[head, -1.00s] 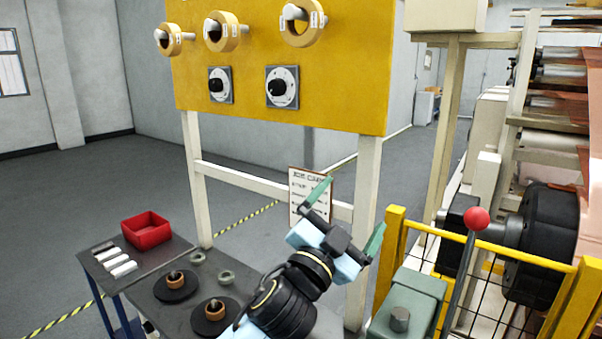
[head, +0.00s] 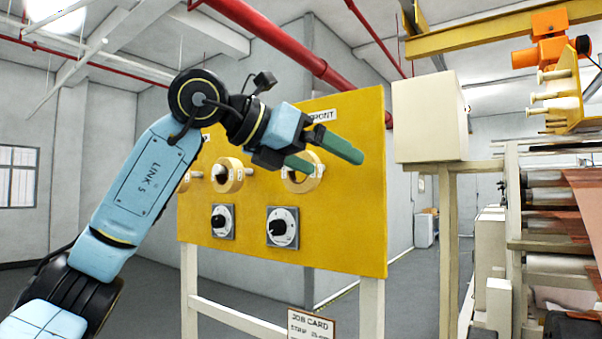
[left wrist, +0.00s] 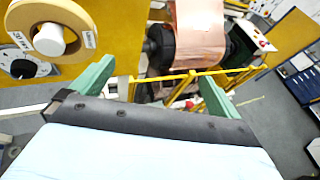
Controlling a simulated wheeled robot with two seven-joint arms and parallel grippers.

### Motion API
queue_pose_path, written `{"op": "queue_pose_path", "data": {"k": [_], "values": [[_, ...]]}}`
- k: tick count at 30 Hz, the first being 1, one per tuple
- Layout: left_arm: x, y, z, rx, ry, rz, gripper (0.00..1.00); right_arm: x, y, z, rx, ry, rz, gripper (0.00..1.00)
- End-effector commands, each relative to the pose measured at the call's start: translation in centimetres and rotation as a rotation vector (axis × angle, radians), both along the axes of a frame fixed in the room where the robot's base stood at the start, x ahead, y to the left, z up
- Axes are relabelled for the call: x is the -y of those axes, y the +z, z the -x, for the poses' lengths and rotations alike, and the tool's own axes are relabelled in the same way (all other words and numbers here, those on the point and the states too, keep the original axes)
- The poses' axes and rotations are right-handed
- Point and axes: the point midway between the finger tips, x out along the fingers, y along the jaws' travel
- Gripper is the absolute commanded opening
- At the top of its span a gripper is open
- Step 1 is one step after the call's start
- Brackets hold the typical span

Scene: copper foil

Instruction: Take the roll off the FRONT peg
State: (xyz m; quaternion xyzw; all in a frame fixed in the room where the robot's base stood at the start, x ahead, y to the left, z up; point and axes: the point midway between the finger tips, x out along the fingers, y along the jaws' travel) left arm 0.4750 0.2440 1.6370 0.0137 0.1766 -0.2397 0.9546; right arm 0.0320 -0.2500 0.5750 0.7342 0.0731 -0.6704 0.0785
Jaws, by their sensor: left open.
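The yellow peg board (head: 340,225) carries a FRONT label (head: 322,115) at its upper right. Below that label, a pale yellow roll (head: 289,185) hangs on the right peg, partly hidden by my fingers. My left gripper (head: 337,160) is open and empty, held up in front of the board and overlapping this roll. In the left wrist view, a roll (left wrist: 20,33) around a white peg (left wrist: 49,41) is at the upper left. It appears to be the same roll and lies outside the jaws, left of the left finger. My right gripper is not in view.
Another roll (head: 228,176) hangs left of it, with a third partly behind my arm. Two dials (head: 283,227) sit below. A job card (head: 311,324) is under the board. A cream box (head: 430,117) and copper-foil machinery (head: 578,200) stand at the right.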

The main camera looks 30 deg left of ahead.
Motion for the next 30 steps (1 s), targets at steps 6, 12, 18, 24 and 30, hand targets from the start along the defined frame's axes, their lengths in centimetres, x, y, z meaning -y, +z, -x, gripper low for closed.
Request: {"op": "queue_pose_path", "data": {"k": [6, 12, 18, 24, 30], "values": [[-8.9, 4.4, 3.6, -0.012, 0.327, -0.064, 1.00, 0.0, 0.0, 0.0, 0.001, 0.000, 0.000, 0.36], [-10.9, 4.7, 3.7, -0.028, 0.408, -0.068, 1.00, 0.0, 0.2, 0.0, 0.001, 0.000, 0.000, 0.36], [-10.5, 3.3, 0.1, -0.029, 0.406, -0.069, 1.00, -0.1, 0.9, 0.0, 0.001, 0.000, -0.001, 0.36], [-10.3, 2.3, -2.4, -0.025, 0.403, -0.069, 1.00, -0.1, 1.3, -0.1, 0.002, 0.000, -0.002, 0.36], [-10.0, 2.0, -3.9, -0.027, 0.402, -0.068, 1.00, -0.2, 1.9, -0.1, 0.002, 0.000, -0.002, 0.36]]}}
